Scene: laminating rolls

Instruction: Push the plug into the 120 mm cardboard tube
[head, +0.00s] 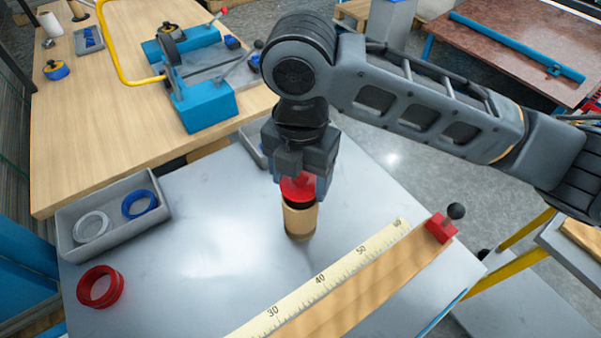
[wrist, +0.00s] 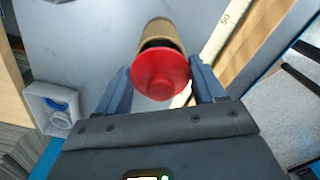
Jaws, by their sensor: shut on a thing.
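A brown cardboard tube (head: 300,220) stands upright on the grey metal table top, and it also shows in the wrist view (wrist: 162,32). A red plug (head: 297,188) is at the top of the tube; in the wrist view the plug's round red face (wrist: 160,74) is between my fingers. A dark band shows between plug and tube, and I cannot tell how far the plug is in. My gripper (head: 298,180) points down over the tube and is shut on the plug. The fingers partly hide the plug in the head view.
A grey tray (head: 112,238) at the left holds a white ring and a blue ring. A loose red ring (head: 99,287) lies in front of it. A ruler (head: 320,280) with a wooden strip and a red stop (head: 440,228) lies right of the tube. A blue machine (head: 205,100) stands behind.

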